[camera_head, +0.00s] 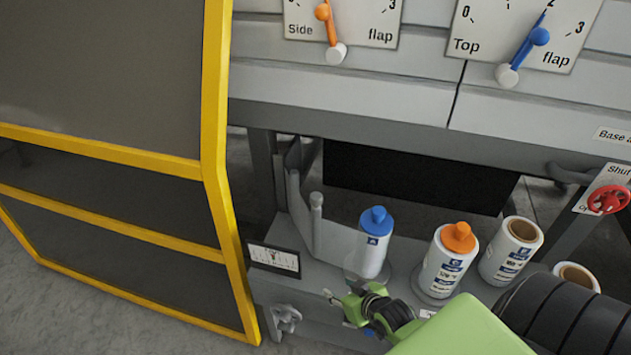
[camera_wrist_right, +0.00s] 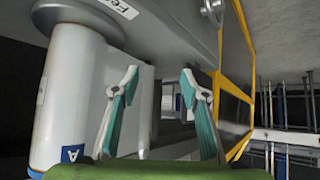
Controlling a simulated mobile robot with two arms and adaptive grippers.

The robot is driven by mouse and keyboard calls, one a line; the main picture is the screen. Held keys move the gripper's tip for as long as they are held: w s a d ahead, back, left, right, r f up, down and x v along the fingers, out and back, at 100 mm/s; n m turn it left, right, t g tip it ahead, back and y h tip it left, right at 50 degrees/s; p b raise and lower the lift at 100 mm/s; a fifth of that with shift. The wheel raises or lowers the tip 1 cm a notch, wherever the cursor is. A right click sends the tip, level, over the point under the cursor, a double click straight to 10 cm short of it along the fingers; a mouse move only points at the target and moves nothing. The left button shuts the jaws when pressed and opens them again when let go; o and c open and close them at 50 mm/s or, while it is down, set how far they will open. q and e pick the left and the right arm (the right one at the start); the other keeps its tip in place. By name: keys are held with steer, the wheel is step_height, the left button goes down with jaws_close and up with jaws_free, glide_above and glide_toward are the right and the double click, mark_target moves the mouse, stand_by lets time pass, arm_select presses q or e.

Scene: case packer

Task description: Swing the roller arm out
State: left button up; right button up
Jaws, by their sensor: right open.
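A grey upright post (camera_head: 316,225) stands on the ledge below the machine front, beside a taller grey upright piece (camera_head: 293,190). One of these may belong to the roller arm; I cannot tell which. My right gripper (camera_head: 341,306) is open and empty, in front of the ledge and below the blue-capped bottle, left-pointing in the head view. In the right wrist view its two teal-padded fingers (camera_wrist_right: 160,82) stand apart with nothing between them. Part of the grey machine shows beyond them. My left gripper is not in view.
A blue-capped bottle (camera_head: 374,245), an orange-capped bottle (camera_head: 446,258) and an open-topped roll (camera_head: 511,250) stand on the ledge right of the posts. A yellow-framed guard door (camera_head: 215,170) stands at left. A small scale plate (camera_head: 273,259) sits at the ledge's left end.

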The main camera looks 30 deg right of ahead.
steer(key=w+d+r+t+p, duration=0.1)
steer(key=w+r, duration=0.1)
steer(key=r, duration=0.6)
steer(key=w+d+r+t+p, duration=0.1)
steer(key=w+r+t, duration=0.1)
steer(key=r, duration=0.6)
steer(key=t+p, duration=0.1)
glide_toward(318, 197)
steer(key=p+x, duration=0.2)
steer(key=x, duration=0.8)
steer(key=shift+w+f, duration=0.15)
steer(key=shift+w, duration=0.2)
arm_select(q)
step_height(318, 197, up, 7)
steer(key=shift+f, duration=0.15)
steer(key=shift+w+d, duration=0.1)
arm_select(e)
jaws_close()
